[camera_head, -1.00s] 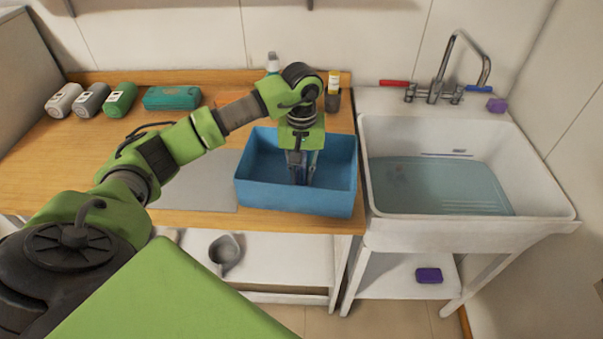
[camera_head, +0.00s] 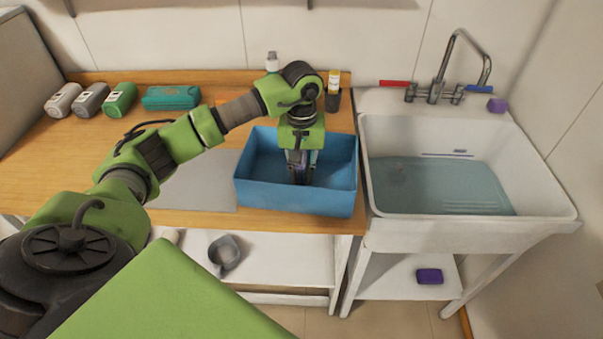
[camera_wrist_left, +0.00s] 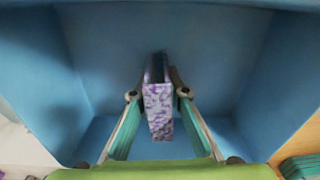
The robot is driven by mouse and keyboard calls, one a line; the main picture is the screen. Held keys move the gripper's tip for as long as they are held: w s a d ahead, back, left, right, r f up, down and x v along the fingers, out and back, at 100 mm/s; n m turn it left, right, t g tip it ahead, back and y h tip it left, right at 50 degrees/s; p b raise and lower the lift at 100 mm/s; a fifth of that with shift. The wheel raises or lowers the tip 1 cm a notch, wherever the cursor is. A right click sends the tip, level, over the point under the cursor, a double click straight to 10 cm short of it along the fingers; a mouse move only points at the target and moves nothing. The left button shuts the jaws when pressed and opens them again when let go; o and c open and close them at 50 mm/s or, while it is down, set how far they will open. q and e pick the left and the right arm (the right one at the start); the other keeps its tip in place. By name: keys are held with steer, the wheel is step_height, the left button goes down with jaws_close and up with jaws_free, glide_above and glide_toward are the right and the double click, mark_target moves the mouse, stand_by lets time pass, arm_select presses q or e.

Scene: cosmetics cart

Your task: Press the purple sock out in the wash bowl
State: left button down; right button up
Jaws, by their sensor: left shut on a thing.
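The wash bowl (camera_head: 295,200) is a blue, box-shaped tub on the wooden worktop, left of the sink. My left gripper (camera_head: 300,178) points down into it from above. In the left wrist view the gripper (camera_wrist_left: 158,95) is shut on the purple sock (camera_wrist_left: 158,110), a mottled purple and white piece between the fingertips. The sock hangs inside the bowl's blue walls (camera_wrist_left: 220,40). I cannot tell whether it touches the bowl's floor. In the head view the fingers and bowl wall mostly hide the sock. My right gripper is not in view.
A white sink (camera_head: 470,228) with water stands right of the bowl, with a tap (camera_head: 437,90) behind. Rolled towels (camera_head: 90,100), a teal case (camera_head: 172,97) and bottles (camera_head: 333,90) line the worktop's back. A grey mat (camera_head: 200,185) lies left of the bowl.

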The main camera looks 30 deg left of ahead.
arm_select(q)
steer(key=shift+s+f+b, duration=0.1)
steer(key=shift+f+b, duration=0.05)
steer(key=shift+b, duration=0.6)
stand_by(1.9)
steer(key=shift+r+p, duration=4.4)
steer(key=shift+r, duration=3.2)
